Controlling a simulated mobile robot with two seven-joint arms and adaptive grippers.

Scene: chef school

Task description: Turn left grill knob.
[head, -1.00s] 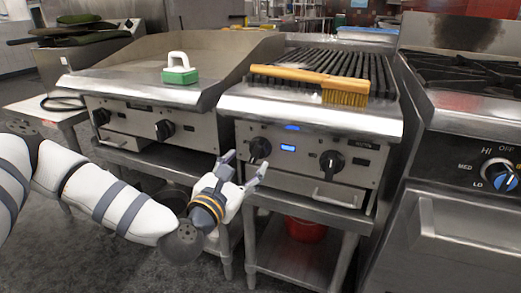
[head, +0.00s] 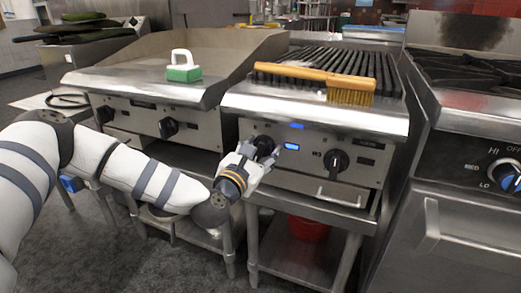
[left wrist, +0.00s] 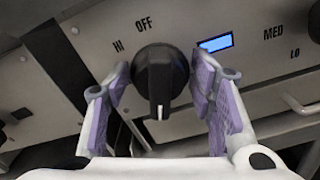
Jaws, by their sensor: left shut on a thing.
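The left grill knob (head: 264,143) is a black round knob on the front panel of the grill, left of a lit blue display (head: 291,146). My left gripper (head: 262,153) is at this knob and hides part of it. In the left wrist view the knob (left wrist: 160,75) lies between the two purple-padded fingers of the gripper (left wrist: 160,84), which is shut on it. The knob's white mark points down in that view; the OFF label is above it and HI is to its upper left. My right gripper does not show.
The right grill knob (head: 335,162) is on the same panel. A wooden brush (head: 313,78) lies across the grill grate. A green scrubber (head: 183,73) sits on the griddle at left. A steel handle (head: 338,199) juts out below the panel. A red bucket (head: 309,229) stands beneath.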

